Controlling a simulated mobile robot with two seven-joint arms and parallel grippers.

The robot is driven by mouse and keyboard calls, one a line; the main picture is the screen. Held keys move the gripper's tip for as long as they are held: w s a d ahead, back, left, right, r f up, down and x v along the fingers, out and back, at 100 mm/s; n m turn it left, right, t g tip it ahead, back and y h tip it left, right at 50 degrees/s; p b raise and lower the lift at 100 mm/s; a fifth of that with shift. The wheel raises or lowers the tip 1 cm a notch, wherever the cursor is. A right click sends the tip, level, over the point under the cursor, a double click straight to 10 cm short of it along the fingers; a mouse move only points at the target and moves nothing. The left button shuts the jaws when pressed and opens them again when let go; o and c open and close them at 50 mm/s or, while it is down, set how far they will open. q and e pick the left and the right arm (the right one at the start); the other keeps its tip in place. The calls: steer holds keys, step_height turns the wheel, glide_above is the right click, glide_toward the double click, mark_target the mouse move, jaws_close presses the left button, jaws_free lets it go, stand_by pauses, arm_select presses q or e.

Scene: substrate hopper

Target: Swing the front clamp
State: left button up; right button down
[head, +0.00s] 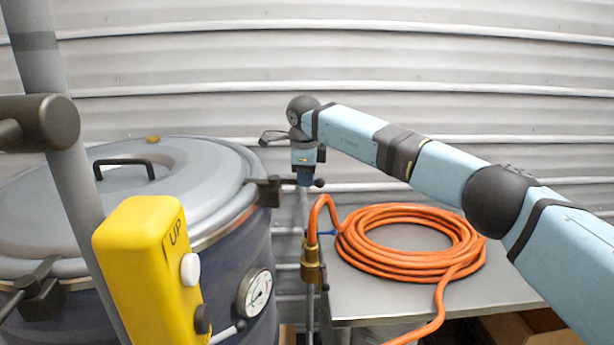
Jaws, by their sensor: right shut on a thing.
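The hopper (75,312) is a dark blue drum at the left with a domed grey lid (50,205). One dark clamp (268,190) sits on the lid's right rim, with a short lever ending in a dark ball (319,183). Another dark clamp (40,292) is on the rim at the lower left. My right gripper (304,181) points down at the right clamp's lever and is shut on it, just short of the ball. Its fingertips partly hide the lever. I cannot tell from this view which clamp is the front one. My left gripper is out of view.
A yellow UP pendant (140,262) and a grey pole (75,180) stand close in front of the hopper. A gauge (255,292) is on the drum. A coiled orange hose (410,268) lies on a metal table (365,303), joined to a brass fitting (311,262).

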steer(key=c, duration=1.1)
jaws_free()
steer(key=shift+d+f, duration=0.1)
steer(key=s+r, duration=0.1)
steer(key=r, duration=0.3)
steer(key=r+b, duration=0.1)
steer(key=r, duration=0.4)
steer(key=s+r+b, duration=0.1)
steer(key=r, duration=0.3)
steer(key=shift+s+a+r, duration=0.25)
steer(key=shift+s+r, duration=0.1)
